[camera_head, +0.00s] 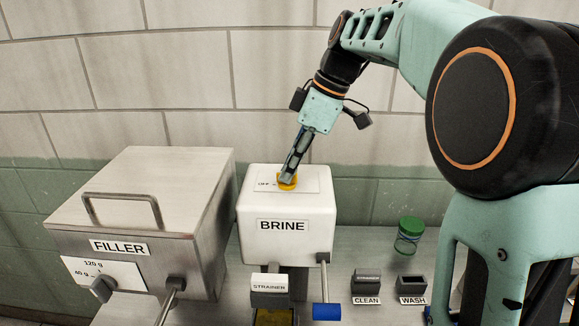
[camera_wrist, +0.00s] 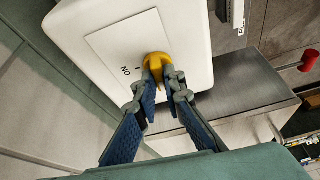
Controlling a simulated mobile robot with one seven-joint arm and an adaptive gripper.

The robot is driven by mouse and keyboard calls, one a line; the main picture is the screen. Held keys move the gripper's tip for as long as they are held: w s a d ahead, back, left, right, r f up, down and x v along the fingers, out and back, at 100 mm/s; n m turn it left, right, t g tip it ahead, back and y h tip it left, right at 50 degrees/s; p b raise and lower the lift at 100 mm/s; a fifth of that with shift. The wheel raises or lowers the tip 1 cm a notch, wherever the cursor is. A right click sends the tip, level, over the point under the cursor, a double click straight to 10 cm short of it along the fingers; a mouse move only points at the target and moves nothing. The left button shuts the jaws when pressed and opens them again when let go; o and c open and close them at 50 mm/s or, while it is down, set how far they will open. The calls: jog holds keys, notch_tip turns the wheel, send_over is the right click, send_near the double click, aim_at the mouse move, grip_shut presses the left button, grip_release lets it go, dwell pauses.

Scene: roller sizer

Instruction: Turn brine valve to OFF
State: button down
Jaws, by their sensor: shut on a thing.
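The white box labelled BRINE (camera_head: 262,245) stands on the bench in the head view and fills the upper middle of the wrist view (camera_wrist: 90,35). The yellow brine valve knob (camera_head: 287,185) sits on a pale plate on its top; the knob also shows in the wrist view (camera_wrist: 157,60). My gripper (camera_head: 288,175) comes down from above, tilted, with its two fingers (camera_wrist: 157,82) on either side of the knob and shut on it. A mark that seems to read ON, seen turned, is beside the knob in the wrist view.
A steel FILLER box (camera_head: 150,190) with a handle stands close on the left. A blue-ended lever (camera_head: 326,312) and a STRAINER block (camera_head: 269,283) are in front. CLEAN (camera_head: 367,283) and WASH (camera_head: 412,285) holders and a green-lidded jar (camera_head: 409,235) are on the right. A tiled wall is behind.

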jog(key=shift+r, duration=0.1)
jog(key=c, duration=2)
grip_release()
jog(key=v, duration=1.2)
